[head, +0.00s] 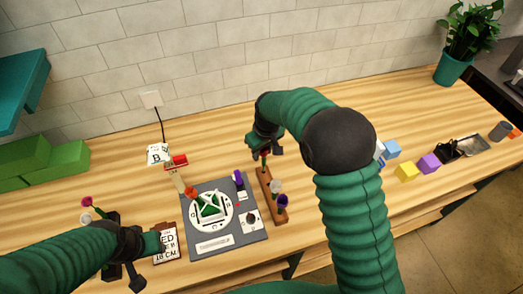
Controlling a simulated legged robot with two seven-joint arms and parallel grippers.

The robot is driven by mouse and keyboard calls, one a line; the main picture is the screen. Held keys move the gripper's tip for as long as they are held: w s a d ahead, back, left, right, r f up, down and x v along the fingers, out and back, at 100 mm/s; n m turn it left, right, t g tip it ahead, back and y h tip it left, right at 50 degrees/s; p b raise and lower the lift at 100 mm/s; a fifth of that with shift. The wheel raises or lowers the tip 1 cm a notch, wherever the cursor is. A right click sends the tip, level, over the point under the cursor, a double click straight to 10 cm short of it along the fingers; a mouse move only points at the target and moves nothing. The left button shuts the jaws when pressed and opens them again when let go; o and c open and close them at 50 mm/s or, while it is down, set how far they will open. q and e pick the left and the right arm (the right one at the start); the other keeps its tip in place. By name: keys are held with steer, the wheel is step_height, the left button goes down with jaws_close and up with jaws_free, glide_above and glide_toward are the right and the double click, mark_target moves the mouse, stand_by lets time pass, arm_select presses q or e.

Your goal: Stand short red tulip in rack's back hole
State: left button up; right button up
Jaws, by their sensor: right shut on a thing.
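The rack (266,189) is a narrow brown wooden bar beside the grey mat, running from back to front. A white flower (276,186) and a dark purple flower (282,201) stand toward its front end. My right gripper (264,150) is over the rack's back end, shut on a small flower with a green stem and a trace of red, which I take for the short red tulip (264,158). The gripper hides most of it, and I cannot tell whether its stem is in the back hole. My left gripper (138,246) is low at the left; its jaws are unclear.
A grey mat (193,250) carries a white round dial with a green piece. A sign reading RED 18 CM (167,254) stands at its left. A pink flower (87,202) is near my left arm. Yellow (405,172) and purple (429,163) blocks lie right.

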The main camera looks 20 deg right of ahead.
steer(key=shift+s+b+x, duration=0.15)
steer(key=shift+b+x, duration=0.05)
steer(key=shift+x, duration=0.5)
steer(key=shift+s+b+x, duration=0.15)
steer(key=shift+b+x, duration=0.05)
steer(key=shift+x, duration=0.5)
stand_by(1.9)
steer(key=shift+f, duration=0.1)
stand_by(0.5)
steer(key=o, duration=0.9)
steer(key=shift+p+v, duration=2.55)
steer(key=shift+v, duration=0.75)
steer(key=shift+d, duration=0.1)
steer(key=o, duration=0.6)
